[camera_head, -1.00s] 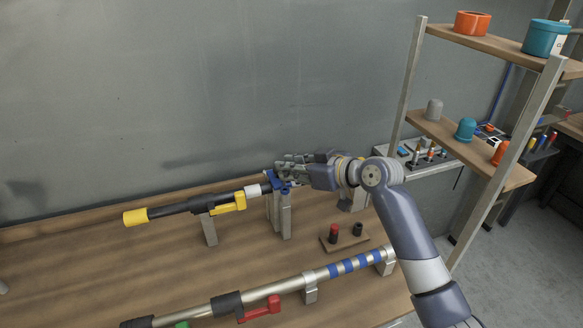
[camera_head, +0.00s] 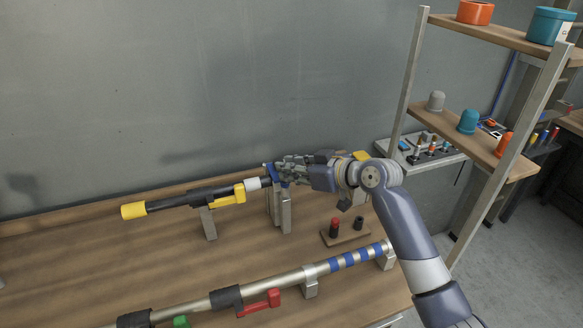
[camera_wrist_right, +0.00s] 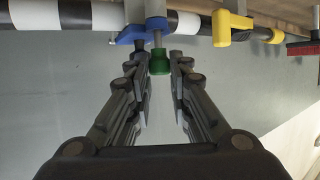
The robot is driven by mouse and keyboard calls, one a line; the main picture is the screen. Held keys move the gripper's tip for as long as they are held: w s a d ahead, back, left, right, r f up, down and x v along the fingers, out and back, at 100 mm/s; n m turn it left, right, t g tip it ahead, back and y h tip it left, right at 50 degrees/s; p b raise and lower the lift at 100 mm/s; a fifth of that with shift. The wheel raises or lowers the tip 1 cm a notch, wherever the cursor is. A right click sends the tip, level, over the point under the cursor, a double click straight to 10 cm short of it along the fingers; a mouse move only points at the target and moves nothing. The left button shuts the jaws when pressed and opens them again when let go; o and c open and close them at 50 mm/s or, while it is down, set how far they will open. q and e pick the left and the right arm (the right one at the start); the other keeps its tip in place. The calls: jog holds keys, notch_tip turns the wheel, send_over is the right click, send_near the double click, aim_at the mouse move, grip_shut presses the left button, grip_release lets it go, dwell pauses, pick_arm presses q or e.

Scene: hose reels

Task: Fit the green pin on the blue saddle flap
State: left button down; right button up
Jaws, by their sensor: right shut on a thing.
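My right gripper (camera_head: 284,170) is at the blue saddle flap (camera_head: 270,178) on the upper pole. In the right wrist view its fingertips (camera_wrist_right: 160,66) are closed around the green pin (camera_wrist_right: 159,63). The pin's grey shank points up in that view, toward the blue saddle flap (camera_wrist_right: 131,36), and overlaps the flap's edge. I cannot tell whether the shank is inside the flap or in front of it. In the head view the pin is hidden by the gripper. My left gripper is not in view.
The upper pole has a yellow end (camera_head: 133,211) and a yellow clamp (camera_head: 240,192). A small board (camera_head: 348,239) carries a red-topped peg and a dark one. A lower pole with blue bands (camera_head: 340,264) lies in front. Shelves (camera_head: 470,145) stand at right.

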jog(key=shift+f+b, duration=0.55)
jog(key=shift+f, duration=0.35)
jog(key=o, duration=1)
jog(key=shift+c, duration=0.2)
jog(key=v, duration=1.2)
jog(key=shift+d+f, duration=0.1)
jog(key=shift+f, duration=0.05)
